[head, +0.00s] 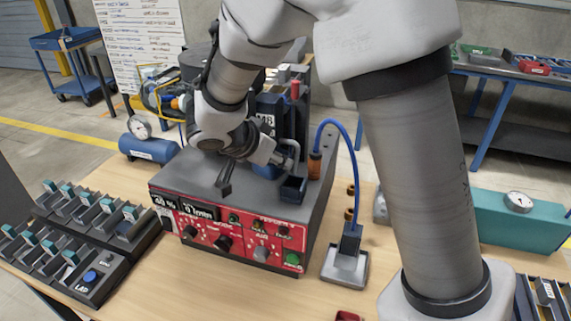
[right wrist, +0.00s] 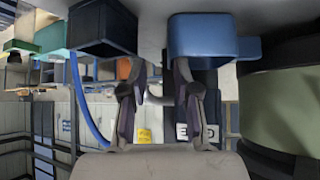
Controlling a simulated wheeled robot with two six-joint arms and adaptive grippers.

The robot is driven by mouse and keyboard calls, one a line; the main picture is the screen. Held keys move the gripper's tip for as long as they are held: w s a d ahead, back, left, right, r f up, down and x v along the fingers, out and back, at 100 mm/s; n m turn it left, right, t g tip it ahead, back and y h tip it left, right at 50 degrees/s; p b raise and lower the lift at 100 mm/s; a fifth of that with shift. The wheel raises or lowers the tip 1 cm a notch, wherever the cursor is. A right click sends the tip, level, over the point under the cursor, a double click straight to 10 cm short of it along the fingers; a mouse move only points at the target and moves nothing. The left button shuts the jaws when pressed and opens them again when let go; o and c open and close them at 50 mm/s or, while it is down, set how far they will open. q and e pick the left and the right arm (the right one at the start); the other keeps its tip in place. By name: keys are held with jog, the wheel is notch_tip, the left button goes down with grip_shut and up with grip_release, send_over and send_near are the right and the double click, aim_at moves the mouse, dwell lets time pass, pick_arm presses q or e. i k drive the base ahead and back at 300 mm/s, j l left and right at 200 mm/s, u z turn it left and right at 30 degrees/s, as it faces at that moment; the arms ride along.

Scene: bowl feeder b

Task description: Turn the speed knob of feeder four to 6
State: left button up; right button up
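The feeder's red control panel (head: 235,237) faces the front of the bench, with lettering that seems to read FEEDER and a number. It carries a left dark knob (head: 190,232), a middle dark knob (head: 222,243) and a grey knob (head: 261,254). Their labels and pointer settings are too small to read. My right gripper (head: 240,174) is above the grey top of the feeder, behind the panel, touching no knob. In the right wrist view its fingers (right wrist: 158,105) are apart with nothing gripped. My left gripper is out of view.
A green button (head: 292,258) is at the panel's right end. A blue cable (head: 350,150) arches down to a small grey box (head: 345,265).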

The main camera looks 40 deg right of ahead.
aim_at(190, 233)
jog(key=j, duration=0.65)
jog(key=k+j, duration=0.1)
jog(key=j, duration=0.5)
